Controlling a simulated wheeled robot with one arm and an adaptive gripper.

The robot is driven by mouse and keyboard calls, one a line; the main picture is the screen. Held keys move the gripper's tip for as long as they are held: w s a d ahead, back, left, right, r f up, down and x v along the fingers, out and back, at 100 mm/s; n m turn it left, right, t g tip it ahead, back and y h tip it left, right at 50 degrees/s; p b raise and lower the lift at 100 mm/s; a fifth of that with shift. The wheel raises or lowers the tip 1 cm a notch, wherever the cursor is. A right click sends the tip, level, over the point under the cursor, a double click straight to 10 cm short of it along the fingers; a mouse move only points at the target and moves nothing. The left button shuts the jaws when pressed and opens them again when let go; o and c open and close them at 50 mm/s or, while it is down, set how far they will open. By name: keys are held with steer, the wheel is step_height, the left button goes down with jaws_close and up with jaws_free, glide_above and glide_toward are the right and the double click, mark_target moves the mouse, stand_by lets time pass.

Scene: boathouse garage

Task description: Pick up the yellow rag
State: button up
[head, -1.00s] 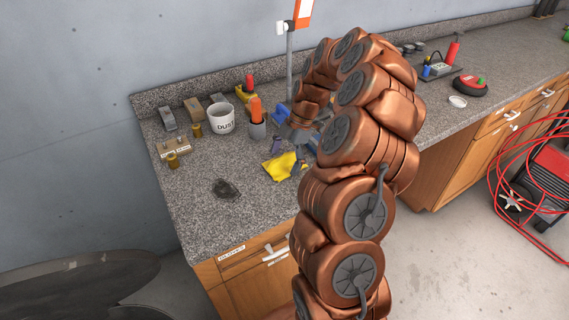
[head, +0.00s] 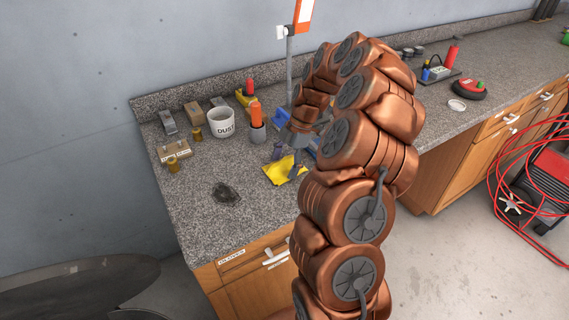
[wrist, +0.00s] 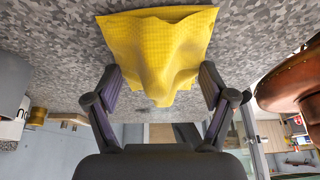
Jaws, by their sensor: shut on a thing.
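The yellow rag (head: 279,173) lies by the middle of the speckled grey countertop (head: 205,235), partly covered by my gripper (head: 288,161) in the head view. In the wrist view the rag (wrist: 158,42) is spread wide, with a raised fold coming down between my two fingers (wrist: 160,84). The fingers sit on either side of that fold, and my gripper is shut on the rag. I cannot tell whether the rag's far edge still touches the countertop.
A dark crumpled patch (head: 226,193) lies to the left. The front left countertop is clear.

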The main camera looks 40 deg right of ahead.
mark_target(282, 161)
steer(key=shift+r+p, duration=0.4)
steer(key=shift+p, duration=0.2)
steer(key=shift+b, duration=0.5)
steer(key=shift+r+b, duration=0.75)
steer(key=shift+r, duration=0.85)
steer(key=s+a+b, duration=0.1)
steer(key=s+a, duration=0.2)
steer(key=s, duration=0.1)
steer(key=s+a+r+b, duration=0.1)
steer(key=s+a+b, duration=0.1)
steer(key=s+a, duration=0.2)
steer(key=s+a+b, duration=0.1)
steer(key=s+a, duration=0.2)
steer(key=s, duration=0.1)
steer(key=shift+a+r+b, duration=0.2)
steer(key=shift+a+b, duration=0.1)
steer(key=shift+b, duration=0.05)
